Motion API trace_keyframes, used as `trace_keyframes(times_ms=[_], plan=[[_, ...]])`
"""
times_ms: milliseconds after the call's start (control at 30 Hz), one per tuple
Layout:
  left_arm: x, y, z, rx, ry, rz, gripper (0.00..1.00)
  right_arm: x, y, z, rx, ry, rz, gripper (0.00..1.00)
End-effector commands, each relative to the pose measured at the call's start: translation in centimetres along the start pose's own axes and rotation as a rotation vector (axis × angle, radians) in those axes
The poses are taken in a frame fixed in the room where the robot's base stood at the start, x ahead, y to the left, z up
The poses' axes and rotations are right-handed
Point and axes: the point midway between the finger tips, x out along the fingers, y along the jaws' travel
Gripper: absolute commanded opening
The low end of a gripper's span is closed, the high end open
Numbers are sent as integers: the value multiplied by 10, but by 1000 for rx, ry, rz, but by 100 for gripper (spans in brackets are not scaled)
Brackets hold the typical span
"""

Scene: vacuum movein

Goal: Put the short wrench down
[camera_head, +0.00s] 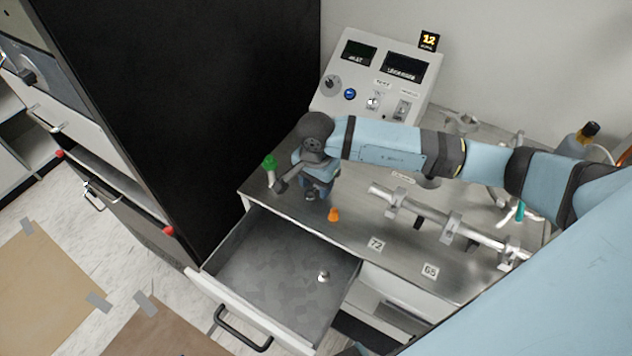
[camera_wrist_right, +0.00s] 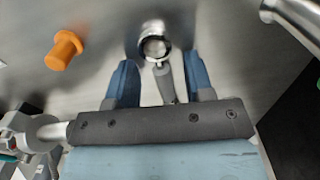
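My right gripper (camera_head: 316,190) is over the left front part of the metal worktop (camera_head: 350,232), behind the open drawer. In the right wrist view its two blue fingers (camera_wrist_right: 160,64) stand apart. The short wrench (camera_wrist_right: 155,45) shows there with a shiny ring head and a grey handle. Its handle lies between the fingers with a visible gap on both sides. The wrench appears to rest on the worktop. In the head view I cannot clearly make out the wrench by the gripper. My left gripper is not in view.
An orange peg (camera_head: 333,214) stands beside the right gripper, a green-topped post (camera_head: 270,163) to its left. The open drawer (camera_head: 290,256) holds a small metal piece (camera_head: 323,276). A metal shaft assembly (camera_head: 430,213) occupies the worktop's right. A control box (camera_head: 372,80) stands behind.

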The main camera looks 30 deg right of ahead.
Motion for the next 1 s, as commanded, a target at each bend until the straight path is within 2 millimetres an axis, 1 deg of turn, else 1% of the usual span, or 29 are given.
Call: trace_keyframes(times_ms=[267,367,433,567,800,900,1000], plan=[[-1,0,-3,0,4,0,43,-1,0,0,0,0,0,53],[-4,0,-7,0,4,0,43,-6,0,0,0,0,0,53],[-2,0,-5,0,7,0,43,-12,-1,0,-1,2,-3,53],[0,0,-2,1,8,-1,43,-36,-1,-1,-2,4,-5,53],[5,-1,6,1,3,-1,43,-88,-1,-1,-1,2,-5,53],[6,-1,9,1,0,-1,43,-104,-1,0,-1,2,-4,53],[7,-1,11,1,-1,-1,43,-116,-1,0,0,1,-2,53]])
